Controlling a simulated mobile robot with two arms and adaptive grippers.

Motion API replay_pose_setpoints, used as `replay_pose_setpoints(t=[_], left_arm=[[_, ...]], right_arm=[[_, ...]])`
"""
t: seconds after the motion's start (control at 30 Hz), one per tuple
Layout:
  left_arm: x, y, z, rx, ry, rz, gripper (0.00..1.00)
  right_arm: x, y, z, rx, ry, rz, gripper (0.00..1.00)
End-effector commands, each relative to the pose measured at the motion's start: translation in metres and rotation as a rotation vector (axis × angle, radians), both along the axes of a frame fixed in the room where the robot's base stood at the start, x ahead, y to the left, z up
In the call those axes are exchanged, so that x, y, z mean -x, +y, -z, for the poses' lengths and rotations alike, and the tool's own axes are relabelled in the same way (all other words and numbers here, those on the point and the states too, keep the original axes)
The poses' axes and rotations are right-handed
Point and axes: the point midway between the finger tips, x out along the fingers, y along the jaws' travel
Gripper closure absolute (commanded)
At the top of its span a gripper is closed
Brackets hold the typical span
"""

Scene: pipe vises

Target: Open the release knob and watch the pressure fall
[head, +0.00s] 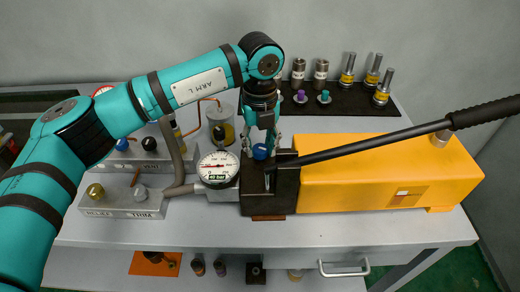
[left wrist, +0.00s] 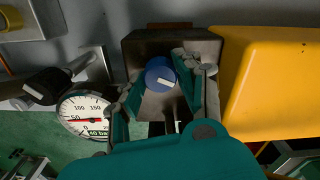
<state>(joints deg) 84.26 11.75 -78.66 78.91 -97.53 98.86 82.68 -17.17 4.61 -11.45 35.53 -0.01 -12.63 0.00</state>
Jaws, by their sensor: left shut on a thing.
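The blue release knob (head: 260,151) sits on top of the dark pump block (head: 255,204), and a white mark shows on it in the left wrist view (left wrist: 160,75). My left gripper (head: 261,148) comes down from above and is shut on the knob, one finger on each side. Its fingers also flank the knob in the left wrist view (left wrist: 163,92). The round pressure gauge (head: 218,169) stands just left of the block, with a white face and red needle. Its lower label seems to read 40 bar. My right gripper is not in view.
A yellow tank (head: 390,172) extends right from the block. A long black lever (head: 395,135) slants above it. Grey valve blocks (head: 120,200) lie left. A black mat (head: 340,99) with several fittings is behind. The bench front right (head: 400,232) is clear.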

Motion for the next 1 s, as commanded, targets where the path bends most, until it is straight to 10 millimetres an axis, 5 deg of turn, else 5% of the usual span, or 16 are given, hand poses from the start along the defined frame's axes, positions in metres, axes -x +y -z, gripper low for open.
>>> replay_pose_setpoints(t=[0.37, 0.93, 0.97, 1.0], left_arm=[[-0.0006, -0.0001, -0.0004, 0.001, -0.003, -0.173, 0.98], [-0.0005, -0.0004, -0.0016, 0.002, -0.003, -0.203, 0.98], [-0.0006, -0.0005, -0.0016, 0.002, -0.003, -0.203, 0.64], [-0.0006, -0.0005, -0.0016, 0.002, -0.003, -0.202, 0.58]], right_arm=[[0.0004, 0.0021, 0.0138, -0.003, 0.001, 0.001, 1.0], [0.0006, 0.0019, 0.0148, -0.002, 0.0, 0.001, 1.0], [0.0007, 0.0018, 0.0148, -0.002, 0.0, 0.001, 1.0], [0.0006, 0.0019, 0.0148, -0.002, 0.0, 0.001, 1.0]])
